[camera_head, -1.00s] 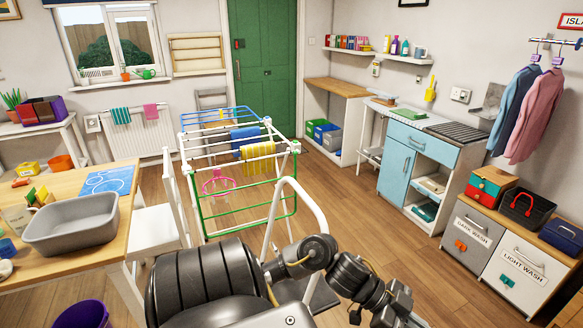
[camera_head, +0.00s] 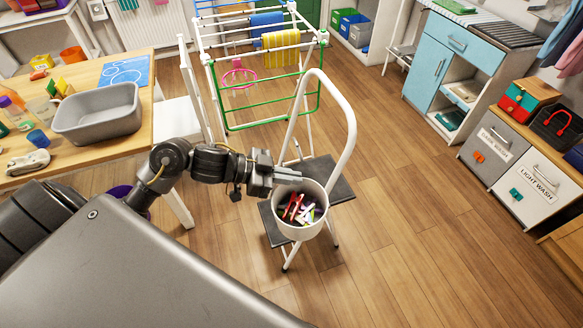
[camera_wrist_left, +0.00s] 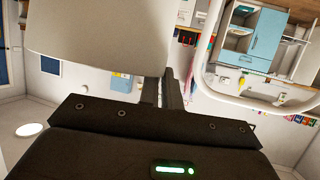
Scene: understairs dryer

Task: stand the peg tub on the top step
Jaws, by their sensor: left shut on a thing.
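The white peg tub (camera_head: 292,228) is upright, with several red, white and dark pegs inside. My left gripper (camera_head: 298,180) is shut on the far side of its wall. In the left wrist view, the tub's pale wall (camera_wrist_left: 95,35) fills the upper left beside the gripper fingers (camera_wrist_left: 166,88). The white-framed step stool has a dark top step (camera_head: 338,189) and a dark lower step (camera_head: 268,222). The tub overlaps both steps in the head view; I cannot tell whether it touches either. My right gripper is not in view.
The stool's white handrail (camera_head: 347,125) loops up behind the tub. The drying rack (camera_head: 262,75) stands beyond. A table with a grey basin (camera_head: 98,113) is at left. Wood floor is clear at right, before the laundry drawers (camera_head: 520,180).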

